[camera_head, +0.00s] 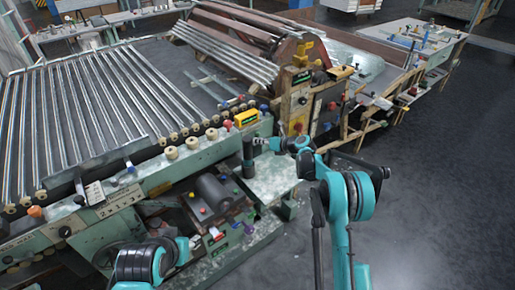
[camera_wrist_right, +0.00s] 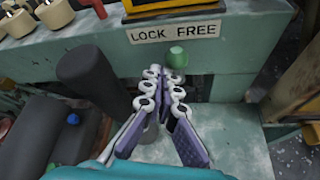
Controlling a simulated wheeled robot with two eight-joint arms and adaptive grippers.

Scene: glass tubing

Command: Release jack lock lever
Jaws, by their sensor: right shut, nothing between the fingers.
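A green knob (camera_wrist_right: 177,57) sits just below a plate marked LOCK FREE (camera_wrist_right: 176,32) on the pale green machine frame. I take the knob to be the end of the lock lever; its shaft is hidden or too small to tell. My right gripper (camera_wrist_right: 165,82) is shut and empty, its fingertips just in front of and below the knob; I cannot tell whether they touch. In the head view the right gripper (camera_head: 262,142) is at the frame, beside a dark upright cylinder (camera_head: 248,165). My left arm is low at the left; its gripper (camera_head: 188,243) is small and unclear.
The dark cylinder (camera_wrist_right: 95,80) stands close left of the right gripper. A yellow block (camera_head: 246,118) is above the plate. A motor-like drum (camera_head: 213,192) lies lower left. A rack of glass tubes (camera_head: 75,115) fills the far left. Open floor (camera_head: 430,200) lies right.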

